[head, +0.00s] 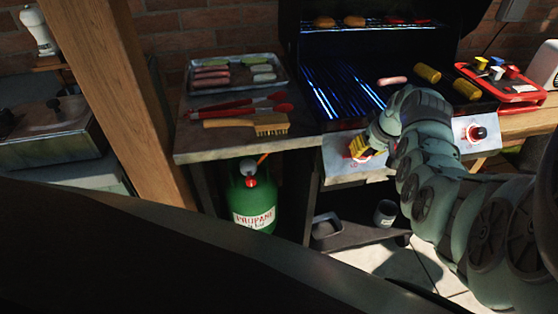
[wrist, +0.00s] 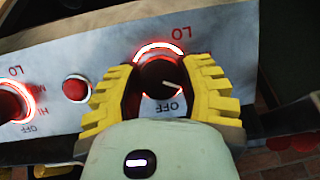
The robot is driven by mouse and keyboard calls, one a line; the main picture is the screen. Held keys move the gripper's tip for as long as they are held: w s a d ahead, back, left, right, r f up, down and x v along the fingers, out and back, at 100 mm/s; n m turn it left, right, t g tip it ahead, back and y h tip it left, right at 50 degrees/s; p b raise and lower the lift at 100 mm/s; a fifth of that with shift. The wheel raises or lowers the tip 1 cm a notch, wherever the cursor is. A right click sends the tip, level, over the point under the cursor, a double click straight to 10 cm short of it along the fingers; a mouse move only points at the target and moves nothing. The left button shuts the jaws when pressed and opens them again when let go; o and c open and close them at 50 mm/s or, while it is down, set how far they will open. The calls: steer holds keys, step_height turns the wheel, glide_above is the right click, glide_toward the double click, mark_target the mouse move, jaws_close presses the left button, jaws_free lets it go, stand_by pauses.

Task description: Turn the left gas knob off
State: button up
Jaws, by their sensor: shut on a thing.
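The left gas knob (wrist: 160,78) sits between my gripper's yellow fingers in the wrist view. It is dark, with a white pointer line angled to the lower right, close to the upside-down OFF label but not clearly in line with it. A red-lit arc glows above it. My gripper (wrist: 160,68) is shut on this knob, one finger on each side. In the head view, my gripper (head: 361,149) is at the left of the grill's front panel (head: 340,167) and mostly hides the knob. Blue flames (head: 340,90) show in the grill's left part.
The right knob (head: 477,133) has a red glow; it also shows at the left in the wrist view (wrist: 12,102), beside a red button (wrist: 76,88). A side shelf holds a sausage tray (head: 237,87), red tongs and a brush (head: 260,124). A green propane tank (head: 252,200) stands below.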

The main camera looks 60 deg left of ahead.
steer(key=c, duration=0.4)
steer(key=shift+f+m, duration=0.1)
steer(key=shift+m, duration=0.2)
steer(key=shift+w+d+m+g+b, duration=0.15)
steer(key=shift+m+g+b, duration=0.15)
steer(key=shift+m+b, duration=0.15)
steer(key=m+g+y+b, duration=0.1)
steer(key=m, duration=0.2)
steer(key=shift+m+y, duration=0.3)
steer(key=shift+m, duration=0.05)
steer(key=m+y, duration=0.1)
steer(key=m, duration=0.3)
steer(key=shift+m+g+y, duration=0.4)
steer(key=shift+c, duration=0.2)
